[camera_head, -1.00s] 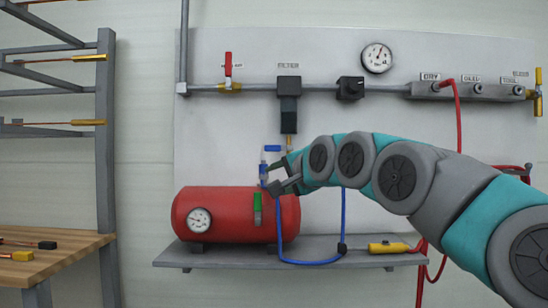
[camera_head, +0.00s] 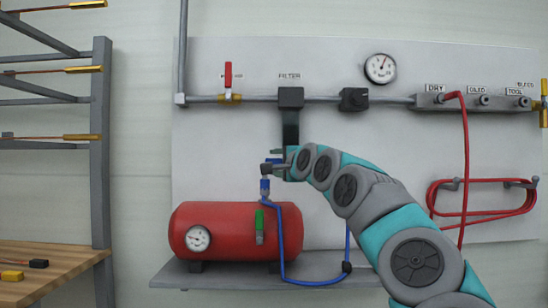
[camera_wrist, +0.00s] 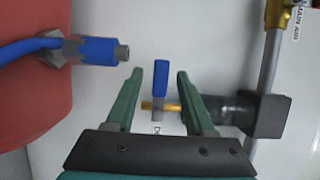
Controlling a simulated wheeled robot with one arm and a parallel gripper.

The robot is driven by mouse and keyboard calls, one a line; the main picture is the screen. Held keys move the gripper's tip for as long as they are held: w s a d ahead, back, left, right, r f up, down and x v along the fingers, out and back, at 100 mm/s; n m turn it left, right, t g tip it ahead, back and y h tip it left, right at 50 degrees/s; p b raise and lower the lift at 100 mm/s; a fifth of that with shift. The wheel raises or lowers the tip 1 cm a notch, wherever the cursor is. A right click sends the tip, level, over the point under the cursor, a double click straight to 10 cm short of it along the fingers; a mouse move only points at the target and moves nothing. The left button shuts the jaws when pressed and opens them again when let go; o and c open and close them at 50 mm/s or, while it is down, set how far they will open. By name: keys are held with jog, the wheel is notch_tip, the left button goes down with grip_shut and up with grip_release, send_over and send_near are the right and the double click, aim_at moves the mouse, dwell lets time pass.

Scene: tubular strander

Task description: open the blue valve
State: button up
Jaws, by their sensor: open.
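The blue valve's lever (camera_wrist: 160,78) shows in the wrist view, on a short brass pipe (camera_wrist: 147,106) beside a dark block. The lever lies crosswise to the pipe. My gripper (camera_wrist: 161,74) is open, and its two green fingers appear on either side of the lever with gaps. I cannot tell how deep the lever is between them. In the head view my gripper (camera_head: 272,167) is below the filter and above the red tank, and it hides most of the valve.
The red tank (camera_head: 225,232) with a gauge and green lever stands on a shelf (camera_head: 172,275). A blue hose fitting (camera_wrist: 98,50) is close left of my fingers. The filter (camera_head: 290,98) and a red-levered valve (camera_head: 228,76) are above. A red hose (camera_head: 467,180) hangs at right.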

jog(key=shift+w+a, duration=0.25)
jog(key=shift+w, duration=0.45)
grip_shut()
dwell(1.1)
